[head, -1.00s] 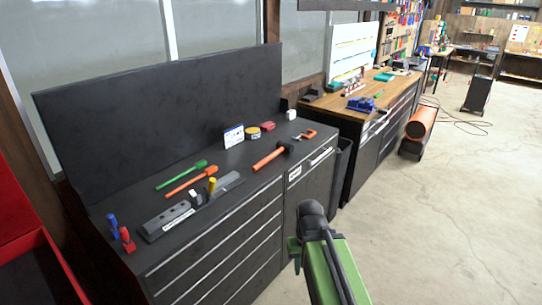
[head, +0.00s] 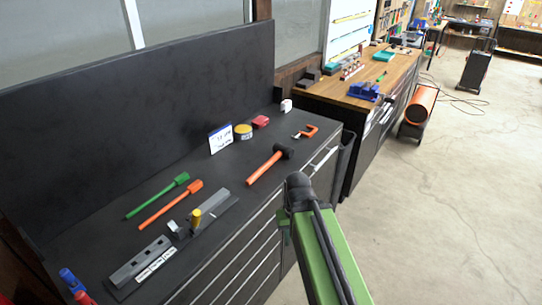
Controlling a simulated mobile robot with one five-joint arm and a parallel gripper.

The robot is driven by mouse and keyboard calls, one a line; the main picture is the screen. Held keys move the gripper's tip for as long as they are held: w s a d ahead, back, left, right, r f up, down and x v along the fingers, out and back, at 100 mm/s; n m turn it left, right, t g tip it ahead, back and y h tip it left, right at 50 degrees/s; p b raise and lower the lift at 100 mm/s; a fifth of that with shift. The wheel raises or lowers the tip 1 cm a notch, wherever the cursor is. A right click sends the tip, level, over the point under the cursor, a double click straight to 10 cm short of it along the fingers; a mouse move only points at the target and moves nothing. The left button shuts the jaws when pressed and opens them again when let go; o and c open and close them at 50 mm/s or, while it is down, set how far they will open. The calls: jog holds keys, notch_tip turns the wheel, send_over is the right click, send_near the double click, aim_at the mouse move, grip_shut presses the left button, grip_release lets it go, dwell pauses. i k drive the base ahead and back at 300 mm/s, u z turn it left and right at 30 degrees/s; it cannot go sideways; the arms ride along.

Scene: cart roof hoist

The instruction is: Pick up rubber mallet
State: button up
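The rubber mallet (head: 267,166) lies on the black cart top, toward its right end. Its handle is orange and points to the lower left, and its dark head (head: 284,151) is at the upper right. My green arm reaches up from the bottom of the head view, to the right of the cart's front edge. The arm's dark end is nearer to me than the mallet and apart from it. My gripper's fingers cannot be made out, so its opening is hidden.
On the cart top (head: 95,222) are a green brush (head: 158,196), an orange brush (head: 170,205), a grey tool block (head: 170,245), a yellow tape roll (head: 243,131) and an orange clamp (head: 305,132). A black back panel (head: 140,120) rises behind. Open floor (head: 450,220) lies right.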

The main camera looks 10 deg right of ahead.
aim_at(279, 150)
jog(key=u, duration=0.4)
jog(key=k, duration=0.5)
jog(key=z, duration=1.75)
jog(key=i, duration=2.95)
jog(key=u, duration=4.15)
jog(key=i, duration=0.1)
jog(key=z, duration=2.45)
jog(key=k, duration=0.2)
jog(key=u, duration=1.95)
